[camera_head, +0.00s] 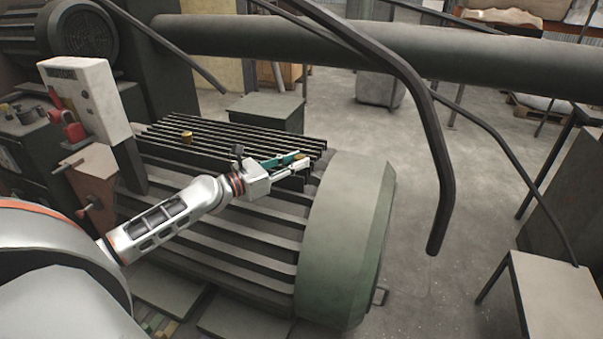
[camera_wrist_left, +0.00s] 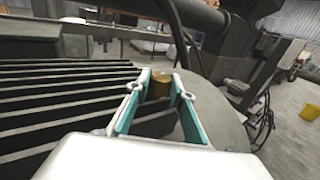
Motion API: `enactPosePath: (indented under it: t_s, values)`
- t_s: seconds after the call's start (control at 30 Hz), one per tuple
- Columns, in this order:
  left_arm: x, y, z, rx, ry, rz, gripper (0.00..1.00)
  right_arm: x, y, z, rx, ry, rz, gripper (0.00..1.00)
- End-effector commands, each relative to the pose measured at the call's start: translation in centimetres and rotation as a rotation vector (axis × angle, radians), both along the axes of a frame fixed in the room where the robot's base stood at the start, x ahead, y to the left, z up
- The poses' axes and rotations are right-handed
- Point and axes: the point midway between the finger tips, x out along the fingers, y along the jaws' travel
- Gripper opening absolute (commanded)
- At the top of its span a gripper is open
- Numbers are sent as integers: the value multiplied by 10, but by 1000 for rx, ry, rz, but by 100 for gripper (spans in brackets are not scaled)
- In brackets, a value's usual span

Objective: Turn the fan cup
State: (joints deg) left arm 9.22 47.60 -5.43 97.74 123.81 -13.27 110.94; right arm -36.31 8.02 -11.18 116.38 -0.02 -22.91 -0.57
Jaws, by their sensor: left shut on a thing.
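A small brass cup, which I take to be the fan cup (camera_wrist_left: 159,89), is between my left gripper's fingertips in the left wrist view. It sits at the end of the ribbed motor (camera_head: 345,240), by the rounded grey-green end cover. My left gripper (camera_head: 299,163) reaches in from the left over the ribs and is shut on the cup. The fingers hide part of the cup, and I cannot tell how far it is turned. A second brass cup (camera_head: 187,137) stands on the ribs farther left. My right gripper is not in view.
A dark bent bar (camera_head: 436,170) hangs down to the right of the motor, and a thick pipe (camera_head: 350,45) crosses behind. A control box (camera_head: 88,98) with red parts stands at the left.

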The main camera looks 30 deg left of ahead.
Motion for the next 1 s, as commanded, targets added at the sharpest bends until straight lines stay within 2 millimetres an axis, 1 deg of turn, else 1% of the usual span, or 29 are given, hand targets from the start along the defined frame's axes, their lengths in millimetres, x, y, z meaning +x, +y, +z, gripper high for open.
enactPosePath:
  t_s: [0.03, 0.1, 0.13, 0.2, 0.23, 0.53, 1.0]
  values:
    - [0, 1, -19, 2, 17, -29, 1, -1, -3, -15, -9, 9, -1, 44]
    - [0, 2, -18, 1, 18, -70, 1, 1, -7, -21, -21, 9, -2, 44]
    - [1, 2, -17, 2, 16, -86, 1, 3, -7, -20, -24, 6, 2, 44]
    - [1, 2, -16, 1, 17, -122, 1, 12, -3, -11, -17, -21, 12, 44]
    - [1, 2, -15, 0, 16, -136, 1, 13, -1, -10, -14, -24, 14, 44]
    - [2, 2, -7, 1, 9, -223, 1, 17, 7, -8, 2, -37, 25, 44]
    - [2, 2, -1, 3, 2, -240, 1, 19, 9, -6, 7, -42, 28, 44]
